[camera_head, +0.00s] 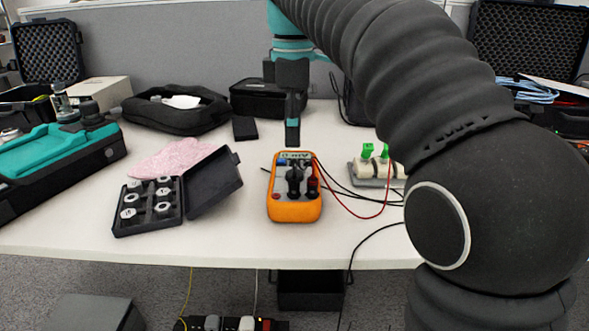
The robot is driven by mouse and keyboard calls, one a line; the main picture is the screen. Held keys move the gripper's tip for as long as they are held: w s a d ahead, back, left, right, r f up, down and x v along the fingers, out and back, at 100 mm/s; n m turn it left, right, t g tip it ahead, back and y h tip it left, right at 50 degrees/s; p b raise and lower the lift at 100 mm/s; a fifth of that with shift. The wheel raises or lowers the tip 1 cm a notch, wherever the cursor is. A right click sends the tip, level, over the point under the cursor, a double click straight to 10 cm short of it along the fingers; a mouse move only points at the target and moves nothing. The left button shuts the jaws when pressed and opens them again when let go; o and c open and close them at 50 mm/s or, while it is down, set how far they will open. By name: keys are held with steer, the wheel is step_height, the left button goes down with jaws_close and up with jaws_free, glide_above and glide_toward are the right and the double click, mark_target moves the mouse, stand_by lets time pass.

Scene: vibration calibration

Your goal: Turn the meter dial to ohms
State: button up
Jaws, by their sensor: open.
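The orange meter (295,208) lies on the white table, near the middle of its front half. A small grey display shows at its far end, and black and red plugs stand up from its face. The dial is hard to make out among the plugs, and its setting cannot be read. My gripper (292,135) points down just beyond the far end of the meter, apart from the dial. It is open and holds nothing; its fingers overlap in this view.
Red and black leads run right from the meter to a pale block with green connectors (367,150). An open black case of metal pieces (148,206) and a pink cloth (172,158) lie left. Black pouches (262,98) stand behind. The table front right of the meter is mostly clear.

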mark_target(294, 168)
step_height(294, 168, down, 8)
steer(key=shift+r+b, duration=0.2)
steer(key=shift+b, duration=0.65)
steer(key=c, duration=1.2)
steer(key=shift+o, duration=0.2)
steer(key=m+p, duration=0.3)
steer(key=shift+r, duration=0.2)
steer(key=shift+d+f+m+p, duration=0.15)
steer(key=shift+m+p, duration=1.1)
steer(key=shift+m, duration=1.15)
